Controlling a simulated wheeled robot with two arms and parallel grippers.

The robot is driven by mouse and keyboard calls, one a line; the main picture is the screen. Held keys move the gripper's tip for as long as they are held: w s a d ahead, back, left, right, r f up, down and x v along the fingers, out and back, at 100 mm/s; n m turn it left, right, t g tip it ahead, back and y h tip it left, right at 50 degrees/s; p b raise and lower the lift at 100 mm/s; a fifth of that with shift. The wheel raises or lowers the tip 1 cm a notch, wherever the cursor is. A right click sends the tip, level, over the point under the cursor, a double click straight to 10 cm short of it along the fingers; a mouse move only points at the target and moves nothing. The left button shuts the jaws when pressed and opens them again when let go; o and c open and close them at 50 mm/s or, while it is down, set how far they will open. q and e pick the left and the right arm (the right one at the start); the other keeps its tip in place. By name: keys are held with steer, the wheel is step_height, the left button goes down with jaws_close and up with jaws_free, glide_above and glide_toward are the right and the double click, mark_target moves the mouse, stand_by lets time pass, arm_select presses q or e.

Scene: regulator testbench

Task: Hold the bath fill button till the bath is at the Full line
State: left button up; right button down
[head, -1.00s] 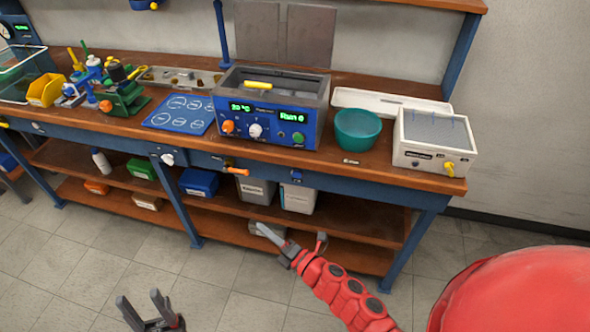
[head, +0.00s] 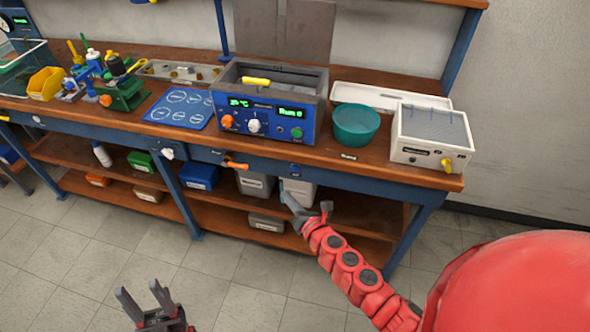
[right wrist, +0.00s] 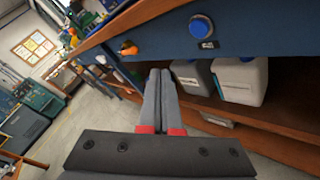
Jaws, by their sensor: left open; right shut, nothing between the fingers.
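The bath (head: 226,128) is a blue box with a grey open tank and green displays, standing on the bench. Its inside is too small to read a water level or a Full line. A round blue button (right wrist: 201,27) sits on the bench's blue front rail, with a small label below it; it also shows in the head view (head: 295,170). My right gripper (right wrist: 160,75) is shut and empty, its tips below and to the left of the button in the wrist view and apart from it. My left gripper (head: 140,288) is open and empty, low over the floor.
An orange-handled valve (right wrist: 128,48) sticks out of the rail left of the button. A teal bowl (head: 356,125) and a white box with a yellow tap (head: 430,152) stand right of the bath.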

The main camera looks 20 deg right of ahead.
mark_target(291, 169)
steer(key=w+d, duration=0.4)
steer(key=w, duration=0.2)
steer(key=shift+w+d, duration=0.1)
stand_by(2.0)
steer(key=shift+w+d+b, duration=0.2)
steer(key=shift+w+b, duration=0.15)
steer(key=shift+w+d, duration=0.3)
steer(key=shift+w, duration=0.1)
stand_by(4.5)
